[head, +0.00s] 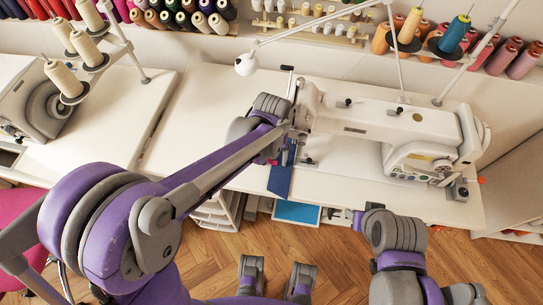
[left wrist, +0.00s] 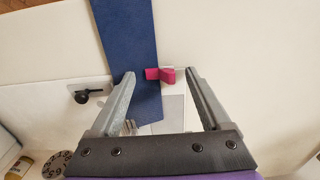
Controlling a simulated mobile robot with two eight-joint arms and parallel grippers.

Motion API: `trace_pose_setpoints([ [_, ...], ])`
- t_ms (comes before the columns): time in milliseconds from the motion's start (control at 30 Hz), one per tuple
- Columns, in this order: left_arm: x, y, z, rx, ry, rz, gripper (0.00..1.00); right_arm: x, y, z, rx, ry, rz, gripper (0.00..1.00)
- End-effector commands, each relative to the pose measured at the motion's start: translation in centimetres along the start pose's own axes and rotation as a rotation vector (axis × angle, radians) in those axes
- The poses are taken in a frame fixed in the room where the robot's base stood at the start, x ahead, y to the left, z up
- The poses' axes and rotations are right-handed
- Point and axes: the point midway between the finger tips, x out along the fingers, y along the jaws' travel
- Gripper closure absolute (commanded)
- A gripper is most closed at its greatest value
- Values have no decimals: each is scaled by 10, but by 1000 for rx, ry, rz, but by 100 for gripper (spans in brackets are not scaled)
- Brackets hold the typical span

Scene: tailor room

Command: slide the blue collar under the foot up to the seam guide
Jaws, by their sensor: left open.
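The blue collar (head: 281,178) is a flat, dark blue strip lying at the sewing machine's needle end and reaching the table's front edge. It also shows in the left wrist view (left wrist: 128,38). The seam guide, a small magenta piece (left wrist: 167,76), sits at the collar's right edge in that view and partly overlaps it; I cannot tell if they touch. My left gripper (left wrist: 162,78) is open, its left finger over the collar and its right finger right of the guide. It also shows in the head view (head: 290,135). The foot is not clearly visible. My right gripper's fingers are not visible.
The white sewing machine (head: 390,122) stands on the white table (head: 225,95), with thread spools behind it. A thin lamp arm (head: 315,22) crosses above. A second machine (head: 40,100) stands at the left. The table's left part is clear.

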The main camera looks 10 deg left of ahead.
Motion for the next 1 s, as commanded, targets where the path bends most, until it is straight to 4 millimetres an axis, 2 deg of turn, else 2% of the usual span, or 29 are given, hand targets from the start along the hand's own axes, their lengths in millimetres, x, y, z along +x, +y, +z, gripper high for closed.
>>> trace_pose_setpoints([
  [167, -3, 0, 0, 0, 0, 0, 19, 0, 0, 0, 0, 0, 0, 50],
  [267, -14, 0, 0, 0, 0, 0, 19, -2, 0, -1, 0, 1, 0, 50],
  [500, -63, 0, 0, 0, 0, 0, 19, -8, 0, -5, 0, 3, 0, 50],
  [700, -95, 0, 0, 0, 0, 0, 19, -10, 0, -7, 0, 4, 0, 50],
  [833, -106, 0, 0, 0, 0, 0, 19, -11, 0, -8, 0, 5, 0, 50],
  [1000, -109, 0, 0, 0, 0, 0, 19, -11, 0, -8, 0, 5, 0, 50],
])
